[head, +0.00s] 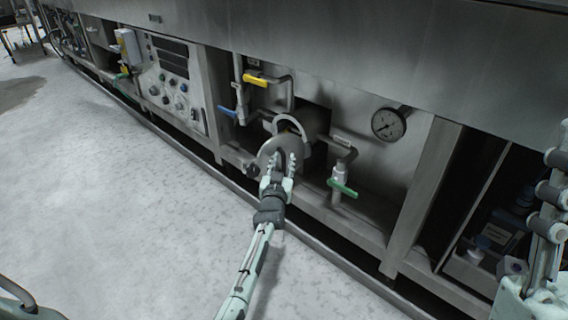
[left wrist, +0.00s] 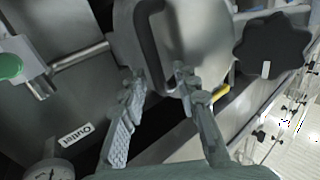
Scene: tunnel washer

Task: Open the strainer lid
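The strainer lid (head: 267,151) is a round grey metal disc on the front of a horizontal cylinder in the recess of the washer panel. It looks closed against the strainer. In the left wrist view the lid (left wrist: 200,38) fills the top middle, with a dark bar handle (left wrist: 150,45) on it. My left gripper (head: 283,162) is at the lid's front. In the left wrist view its two fingers (left wrist: 160,85) are apart, one on each side of the handle's lower end; contact is not clear. Part of my right arm shows at the right edge, its fingertips unclear.
A black lobed knob (left wrist: 272,46) sits beside the lid. Around the strainer are pipes with a yellow valve handle (head: 255,80), a blue one (head: 228,112) and a green one (head: 342,188). A pressure gauge (head: 389,124) is at right. The floor in front is clear.

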